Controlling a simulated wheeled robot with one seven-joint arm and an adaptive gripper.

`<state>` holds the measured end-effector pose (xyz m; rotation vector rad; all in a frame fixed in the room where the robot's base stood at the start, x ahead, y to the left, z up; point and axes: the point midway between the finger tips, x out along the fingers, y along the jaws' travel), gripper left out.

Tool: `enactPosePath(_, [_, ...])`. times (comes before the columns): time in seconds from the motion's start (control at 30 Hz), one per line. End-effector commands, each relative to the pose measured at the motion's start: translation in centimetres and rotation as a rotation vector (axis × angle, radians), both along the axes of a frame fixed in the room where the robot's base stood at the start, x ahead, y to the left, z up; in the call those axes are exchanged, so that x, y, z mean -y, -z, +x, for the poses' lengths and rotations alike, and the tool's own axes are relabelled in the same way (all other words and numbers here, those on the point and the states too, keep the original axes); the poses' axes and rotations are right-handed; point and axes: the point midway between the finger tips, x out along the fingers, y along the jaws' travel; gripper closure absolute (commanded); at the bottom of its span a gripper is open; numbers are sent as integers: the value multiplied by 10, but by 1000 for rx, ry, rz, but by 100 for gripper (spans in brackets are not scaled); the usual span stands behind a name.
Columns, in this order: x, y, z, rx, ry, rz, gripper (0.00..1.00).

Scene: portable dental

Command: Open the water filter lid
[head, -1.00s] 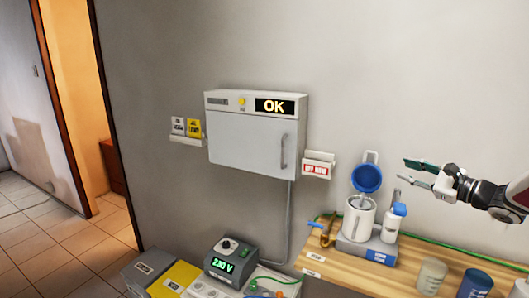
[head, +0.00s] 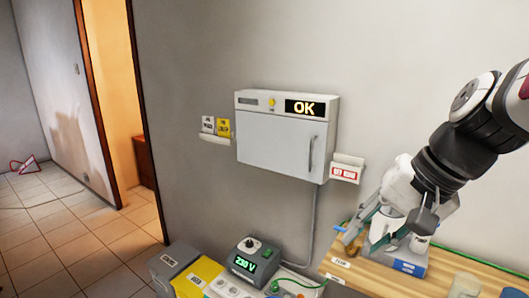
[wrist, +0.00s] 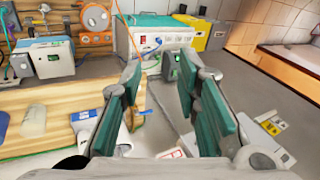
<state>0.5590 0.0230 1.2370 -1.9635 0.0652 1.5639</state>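The water filter is mostly hidden behind my gripper in the head view; its pale canister (head: 380,232) shows in part on a grey-blue base (head: 412,258) on the wooden counter. Its blue lid cannot be made out now; a second ago it stood raised behind the canister. My gripper (head: 362,238) points down at the filter, and contact cannot be told. In the wrist view my gripper (wrist: 160,78) has its teal-padded fingers apart with nothing seen held between them. A brass tap (wrist: 136,119) with a blue lever shows beside the left finger.
Cups (head: 465,284) stand at the counter's front right. A wall cabinet (head: 283,140) reading OK, a small card holder (head: 346,170) and a 230 V unit (head: 254,262) are to the left.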

Motion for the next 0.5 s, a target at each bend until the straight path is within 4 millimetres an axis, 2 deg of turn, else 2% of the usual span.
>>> enactPosePath(0.03, [-3, -2, -17, 25, -48, -62, 70])
enactPosePath(0.2, [3, 0, -64, 101, -198, -267, 70])
enactPosePath(0.33, [12, 2, -90, 162, -289, -392, 70])
enactPosePath(0.5, [22, 4, -107, 214, -360, -490, 70])
